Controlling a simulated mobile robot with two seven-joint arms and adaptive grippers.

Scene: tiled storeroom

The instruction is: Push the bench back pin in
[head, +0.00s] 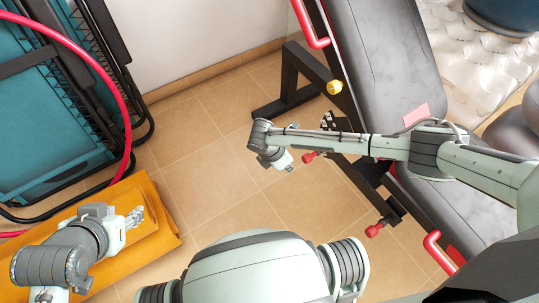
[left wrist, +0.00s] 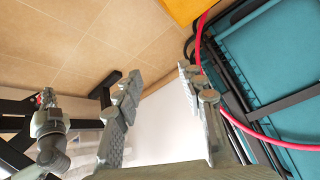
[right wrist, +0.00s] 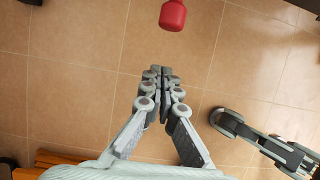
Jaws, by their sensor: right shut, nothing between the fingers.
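The bench (head: 385,65) has a grey pad on a black frame and stands at the right of the head view. A round yellow knob (head: 335,87) sits on its frame, below the pad's edge. Red-ended parts (head: 310,157) and (head: 375,229) stick out from the frame; I cannot tell from their looks which is the back pin. My right gripper (right wrist: 157,72) is shut and empty, pointing at the floor. A red end (right wrist: 173,15) shows just beyond its fingertips, apart from them. My left gripper (left wrist: 162,76) is open and empty, far from the bench.
An orange box (head: 155,235) lies under my left gripper. Teal folded chairs (head: 60,110) and a red hoop (head: 125,120) stand at the left. Red handles (head: 310,25) and (head: 438,250) jut from the bench. Tiled floor (head: 210,150) between is clear.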

